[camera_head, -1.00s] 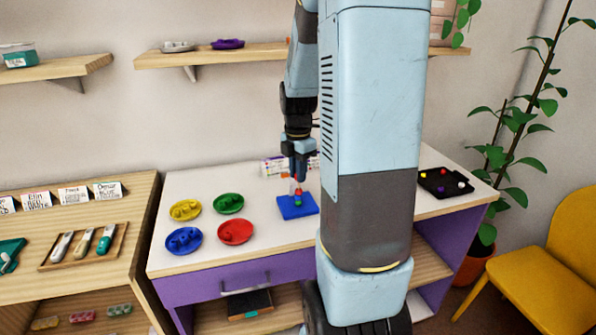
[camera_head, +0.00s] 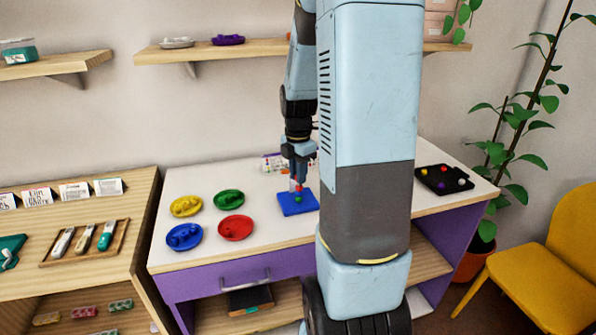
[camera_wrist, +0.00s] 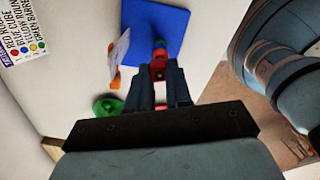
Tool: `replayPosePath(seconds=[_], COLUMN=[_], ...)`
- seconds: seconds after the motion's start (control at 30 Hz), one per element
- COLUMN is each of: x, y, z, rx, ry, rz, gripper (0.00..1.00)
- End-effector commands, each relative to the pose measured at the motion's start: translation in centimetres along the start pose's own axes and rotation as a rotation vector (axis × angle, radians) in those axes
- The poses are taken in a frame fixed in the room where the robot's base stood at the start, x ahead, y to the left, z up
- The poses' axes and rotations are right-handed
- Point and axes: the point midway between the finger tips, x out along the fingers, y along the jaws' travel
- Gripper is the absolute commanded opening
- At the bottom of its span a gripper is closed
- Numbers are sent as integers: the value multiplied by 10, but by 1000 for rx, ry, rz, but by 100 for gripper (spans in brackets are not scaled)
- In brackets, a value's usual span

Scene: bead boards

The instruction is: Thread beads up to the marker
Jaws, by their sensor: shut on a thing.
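The blue board (camera_head: 290,209) lies on the white table, and its flat face shows in the wrist view (camera_wrist: 175,25). My gripper (camera_head: 299,181) points down over it, shut on a red bead (camera_wrist: 158,71) between its fingertips. In the head view a red bead (camera_head: 299,188) sits just above a green bead (camera_head: 298,199) at the board. A small blue piece (camera_wrist: 159,43) stands beyond the red in the wrist view. A pale upright piece (camera_wrist: 120,48) with an orange part (camera_wrist: 115,79) is beside the fingers. I cannot tell whether the held bead is around a peg.
Yellow (camera_head: 186,206), green (camera_head: 229,200), blue (camera_head: 184,237) and red (camera_head: 235,228) dishes stand left of the board. A black tray (camera_head: 430,183) with several beads is at the right. A printed card (camera_wrist: 25,30) lists bead colours and shapes. My column hides part of the table.

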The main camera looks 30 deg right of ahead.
Motion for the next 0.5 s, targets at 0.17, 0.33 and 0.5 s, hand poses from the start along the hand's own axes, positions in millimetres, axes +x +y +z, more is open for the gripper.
replayPosePath(seconds=[0.17, 0.33, 0.5], x=[3, 2, 2], y=[0, 0, 0], z=[0, 0, 0], rx=[0, 0, 0], ry=[0, 0, 0], rz=[0, 0, 1], gripper=[0, 0, 33])
